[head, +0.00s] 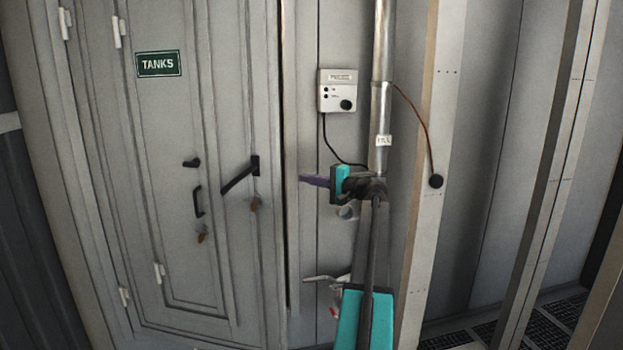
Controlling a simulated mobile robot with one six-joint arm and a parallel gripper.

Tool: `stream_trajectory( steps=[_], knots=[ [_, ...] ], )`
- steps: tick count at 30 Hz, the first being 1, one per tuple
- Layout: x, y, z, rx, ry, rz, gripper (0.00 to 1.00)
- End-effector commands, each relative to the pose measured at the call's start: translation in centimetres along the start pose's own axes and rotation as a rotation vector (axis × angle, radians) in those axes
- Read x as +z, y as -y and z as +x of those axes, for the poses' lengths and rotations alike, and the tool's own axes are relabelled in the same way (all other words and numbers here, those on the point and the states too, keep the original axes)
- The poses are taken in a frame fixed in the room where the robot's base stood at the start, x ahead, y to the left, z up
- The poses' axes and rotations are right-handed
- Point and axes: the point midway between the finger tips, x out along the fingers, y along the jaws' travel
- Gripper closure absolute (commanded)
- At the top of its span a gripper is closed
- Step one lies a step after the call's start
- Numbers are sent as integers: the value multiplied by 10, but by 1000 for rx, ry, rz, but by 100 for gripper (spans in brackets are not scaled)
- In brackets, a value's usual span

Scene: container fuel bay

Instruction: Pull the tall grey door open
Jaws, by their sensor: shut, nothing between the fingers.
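The tall grey door (258,90) fills the left side of the view, with white hinges on its left. A narrower panel set into it has its own hinges and carries a green "TANKS" sign (158,64). A black lever (240,174) slants down to the left near the door's right edge. A black pull handle (198,202) and a small black knob (191,162) are on the inner panel. A thin dark line runs along the door's right edge; I cannot tell whether the door is ajar. My gripper (303,180) is shut and empty, right of the lever and apart from it in the picture.
A white control box (337,91) with a black cable is on the wall above my gripper. A vertical metal pipe (381,60) runs beside it. A valve handle (325,279) sticks out lower down. Pale posts (430,120) stand to the right, with dark floor grating (564,310) below.

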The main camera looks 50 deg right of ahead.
Motion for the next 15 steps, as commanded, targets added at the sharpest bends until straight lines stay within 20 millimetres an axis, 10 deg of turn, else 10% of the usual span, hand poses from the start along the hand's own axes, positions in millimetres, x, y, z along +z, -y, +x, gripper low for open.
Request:
stream_trajectory(
  steps=[15],
  knots=[
    [1,2,67,0,3,0,100]
  ],
)
